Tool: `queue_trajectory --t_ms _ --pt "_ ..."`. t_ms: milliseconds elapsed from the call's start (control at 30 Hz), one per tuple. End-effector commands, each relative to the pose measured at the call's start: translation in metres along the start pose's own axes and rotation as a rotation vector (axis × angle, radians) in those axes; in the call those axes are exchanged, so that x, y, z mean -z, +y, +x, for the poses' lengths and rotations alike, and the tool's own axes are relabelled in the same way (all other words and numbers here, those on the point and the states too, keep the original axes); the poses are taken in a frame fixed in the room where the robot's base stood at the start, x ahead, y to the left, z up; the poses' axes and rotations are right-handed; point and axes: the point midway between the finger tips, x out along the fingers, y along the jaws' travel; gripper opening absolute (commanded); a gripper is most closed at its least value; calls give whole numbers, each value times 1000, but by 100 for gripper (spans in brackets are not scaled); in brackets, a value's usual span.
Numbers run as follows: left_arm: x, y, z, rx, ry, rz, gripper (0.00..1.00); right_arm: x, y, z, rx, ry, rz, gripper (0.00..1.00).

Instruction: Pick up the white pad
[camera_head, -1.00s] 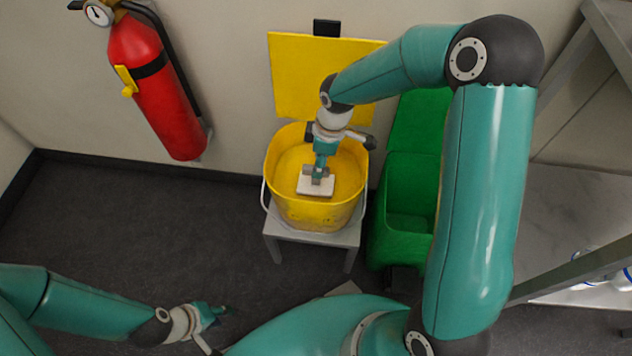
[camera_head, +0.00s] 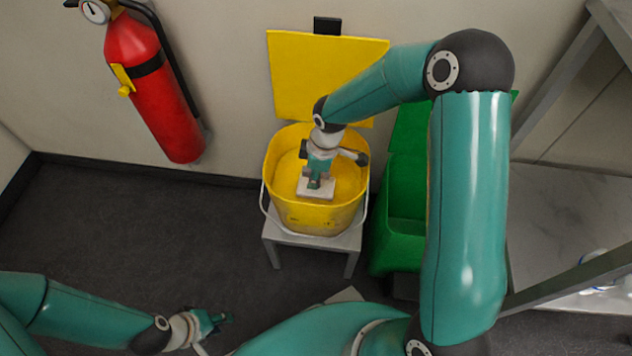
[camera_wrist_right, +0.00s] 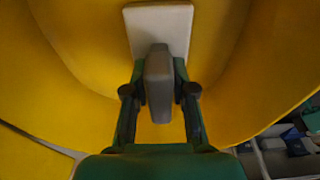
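The white pad (camera_head: 316,194) lies inside the yellow bucket (camera_head: 315,217), with a grey block-like handle on top. In the right wrist view the white pad (camera_wrist_right: 178,27) is at the top, and its grey handle (camera_wrist_right: 158,82) stands up toward the camera. My right gripper (camera_head: 314,184) reaches down into the bucket. In the wrist view its two green fingers (camera_wrist_right: 159,75) stand on either side of the handle, with narrow gaps visible; contact at the tips is unclear. My left gripper (camera_head: 228,318) is low at the left, far from the bucket; its fingers are too small to judge.
The bucket stands on a small grey stool (camera_head: 312,241) against the wall, its yellow lid (camera_head: 325,75) raised behind. A green bin (camera_head: 400,225) stands close on the right. A red fire extinguisher (camera_head: 155,90) hangs at the left. A metal-framed table (camera_head: 570,225) is at the right.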

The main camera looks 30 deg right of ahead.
Motion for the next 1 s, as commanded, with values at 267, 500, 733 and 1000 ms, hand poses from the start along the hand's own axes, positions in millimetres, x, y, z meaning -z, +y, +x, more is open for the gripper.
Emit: queue_trajectory --t_ms 267,500,733,1000 --pt "0 0 0 0 0 0 33 0 0 0 0 0 0 0" --pt "0 0 -1 0 0 0 33 1 0 -3 -1 1 -1 0" --pt "0 4 -12 0 0 0 33 6 1 -33 -4 3 -1 0" --pt "0 12 -34 0 0 0 33 17 1 -103 -5 4 -1 0"
